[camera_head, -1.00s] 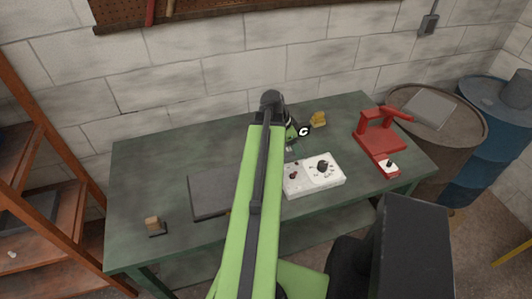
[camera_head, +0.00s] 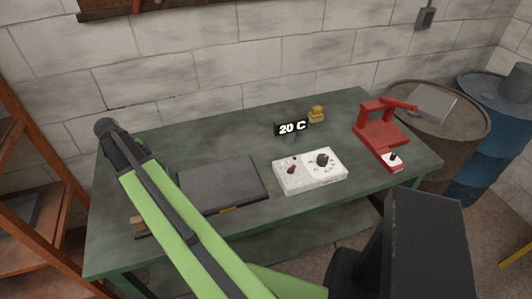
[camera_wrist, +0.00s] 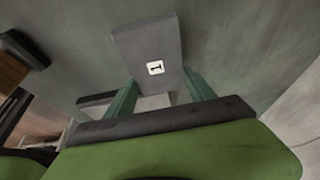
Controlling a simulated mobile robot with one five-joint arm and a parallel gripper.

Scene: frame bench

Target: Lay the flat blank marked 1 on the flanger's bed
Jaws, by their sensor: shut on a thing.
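In the wrist view the flat grey blank (camera_wrist: 145,38), with a white label reading 1, is held between the two green fingers of my gripper (camera_wrist: 161,93). Its labelled face is turned to the camera, and the green table top shows beyond it. In the head view my gripper and the blank are hidden behind my arm at the left of the table. A red lever machine (camera_head: 380,131) stands at the table's right; no label shows whether it is the flanger. A dark flat slab (camera_head: 222,180) lies mid-table, with nothing on it.
A white control box (camera_head: 310,170) with knobs stands right of the slab, with a 20 C display (camera_head: 291,128) behind it. A small yellow object (camera_head: 316,114) is at the back. A wooden block (camera_head: 138,224) is at the front left. The back middle of the green table (camera_head: 210,138) is clear.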

